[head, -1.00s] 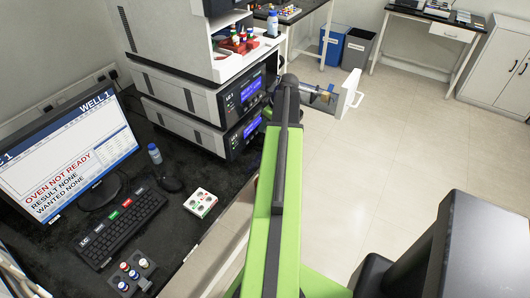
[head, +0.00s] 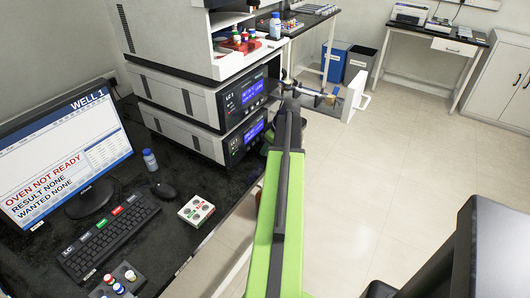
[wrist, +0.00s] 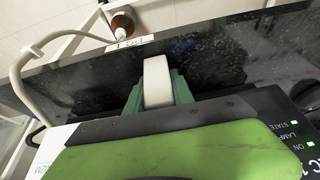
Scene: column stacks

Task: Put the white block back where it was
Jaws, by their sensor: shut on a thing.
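The white block (wrist: 157,80) shows in the wrist view as a pale upright piece with a rounded top. It is held between the green fingers of my gripper (wrist: 158,92), which is shut on it. Behind it in that view is dark speckled bench surface (wrist: 215,65). I cannot tell whether the block touches anything other than the fingers. In the head view my own arm reaches towards the instrument stack (head: 195,100); the fingers and the block cannot be made out there.
In the wrist view, a brown bottle (wrist: 122,24) and a pale tube (wrist: 22,65) are beyond the block. In the head view, a white panel (head: 355,93) sticks out by the stack. A monitor (head: 60,160), keyboard (head: 108,228) and small rack (head: 196,211) occupy the bench.

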